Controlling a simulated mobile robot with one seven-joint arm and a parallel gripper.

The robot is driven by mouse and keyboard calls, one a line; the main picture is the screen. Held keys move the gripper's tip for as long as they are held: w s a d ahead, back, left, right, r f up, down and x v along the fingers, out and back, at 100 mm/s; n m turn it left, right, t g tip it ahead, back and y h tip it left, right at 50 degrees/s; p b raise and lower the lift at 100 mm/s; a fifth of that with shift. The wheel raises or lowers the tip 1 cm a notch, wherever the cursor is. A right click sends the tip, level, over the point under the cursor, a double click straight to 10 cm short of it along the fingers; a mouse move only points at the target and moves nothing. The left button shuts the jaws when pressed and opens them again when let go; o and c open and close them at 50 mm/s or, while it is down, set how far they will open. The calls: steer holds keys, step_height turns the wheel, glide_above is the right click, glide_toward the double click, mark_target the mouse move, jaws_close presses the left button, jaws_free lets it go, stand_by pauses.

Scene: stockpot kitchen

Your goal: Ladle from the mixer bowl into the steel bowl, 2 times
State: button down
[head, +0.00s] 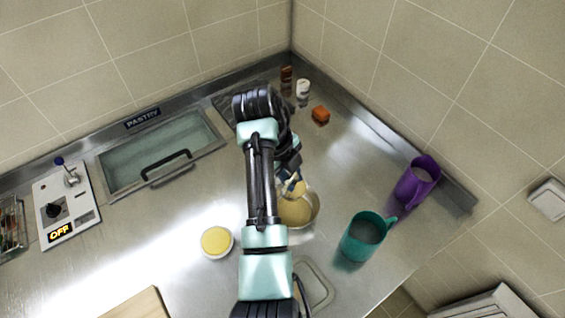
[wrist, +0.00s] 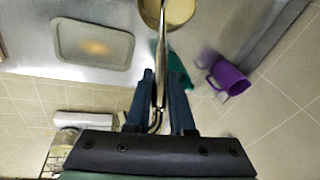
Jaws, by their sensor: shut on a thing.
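My gripper (wrist: 161,80) is shut on the metal handle of a ladle (wrist: 161,48), which runs up the wrist view between the fingers. In the head view my gripper (head: 291,172) is partly hidden by my arm, above a metal bowl (head: 316,213) holding yellow batter. That bowl also shows at the top edge of the wrist view (wrist: 168,12). The ladle's far end is at this bowl; whether it is dipped in the batter or above it I cannot tell. A smaller, pale-rimmed bowl (head: 216,242) with yellow content stands to the left. Which is the mixer bowl is not clear.
A teal pitcher (head: 364,240) and a purple pitcher (head: 415,184) stand to the right. A shallow tray (head: 318,288) lies near the front edge. Small containers (head: 303,90) and an orange block (head: 320,115) are at the back corner. A wooden board (head: 140,305) lies front left.

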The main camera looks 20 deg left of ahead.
steer(key=s+d+f+t+y+b, duration=0.1)
steer(key=s+d+f+y, duration=0.1)
steer(key=d+f+y, duration=0.3)
steer(key=s+d+f+t+y+b, duration=0.1)
steer(key=s+d+t+y, duration=0.1)
steer(key=d, duration=0.4)
steer(key=s+d+f+m+t+y+b, duration=0.1)
steer(key=d+f+t+y+b, duration=0.1)
steer(key=f+y+b, duration=0.3)
steer(key=d+f+m+t+y+b, duration=0.1)
steer(key=d+f+y+b, duration=0.3)
steer(key=f+b, duration=0.9)
steer(key=t+y+b, duration=0.1)
steer(key=b, duration=0.3)
steer(key=shift+s+f+y, duration=0.2)
steer(key=shift+s+y, duration=0.15)
steer(key=shift+y, duration=0.05)
steer(key=shift+d+r, duration=0.15)
stand_by(3.2)
